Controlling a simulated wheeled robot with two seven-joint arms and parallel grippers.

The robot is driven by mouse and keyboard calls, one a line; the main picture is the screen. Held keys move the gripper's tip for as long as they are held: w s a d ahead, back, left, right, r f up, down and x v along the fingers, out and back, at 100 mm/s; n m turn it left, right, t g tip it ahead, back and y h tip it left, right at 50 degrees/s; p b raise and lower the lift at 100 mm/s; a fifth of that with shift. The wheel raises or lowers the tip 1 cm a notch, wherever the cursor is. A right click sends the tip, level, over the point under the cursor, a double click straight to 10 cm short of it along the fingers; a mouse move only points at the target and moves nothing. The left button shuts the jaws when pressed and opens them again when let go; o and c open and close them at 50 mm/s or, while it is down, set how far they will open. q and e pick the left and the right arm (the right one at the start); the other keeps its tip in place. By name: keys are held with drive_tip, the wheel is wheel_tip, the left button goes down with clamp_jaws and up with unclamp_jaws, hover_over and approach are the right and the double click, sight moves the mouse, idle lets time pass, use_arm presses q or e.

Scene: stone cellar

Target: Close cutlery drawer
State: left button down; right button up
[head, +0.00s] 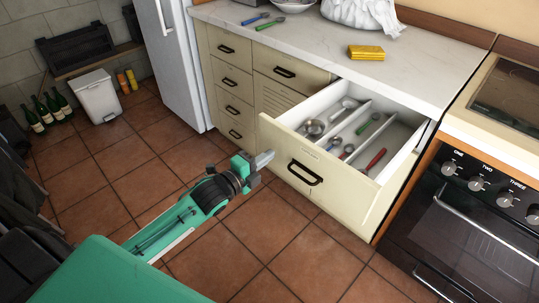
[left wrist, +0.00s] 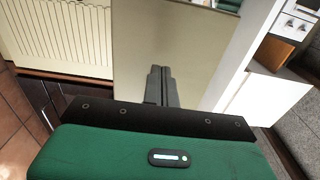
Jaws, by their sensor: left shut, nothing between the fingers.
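The cutlery drawer (head: 292,153) is pulled far out of the cream cabinet under the counter. Its front has a dark cup handle (head: 305,173). Inside are white dividers and several utensils, including a red-handled one (head: 376,160) and a metal cup-like piece (head: 314,128). My left gripper (head: 268,158) is shut and empty, just in front of the left part of the drawer front. In the left wrist view, its closed fingers (left wrist: 160,78) point toward a plain beige panel (left wrist: 190,45), apparently the drawer front. I cannot tell whether they touch it. My right gripper is out of view.
The oven (head: 470,215) with knobs stands right of the drawer. More closed drawers (head: 232,82) and a louvred panel (head: 285,100) are at left. A yellow block (head: 366,52) lies on the counter (head: 335,62). The tiled floor (head: 290,250) before the drawer is clear.

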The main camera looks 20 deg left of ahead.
use_arm(q)
drive_tip(key=shift+w+d, duration=0.25)
drive_tip(key=shift+w, duration=0.45)
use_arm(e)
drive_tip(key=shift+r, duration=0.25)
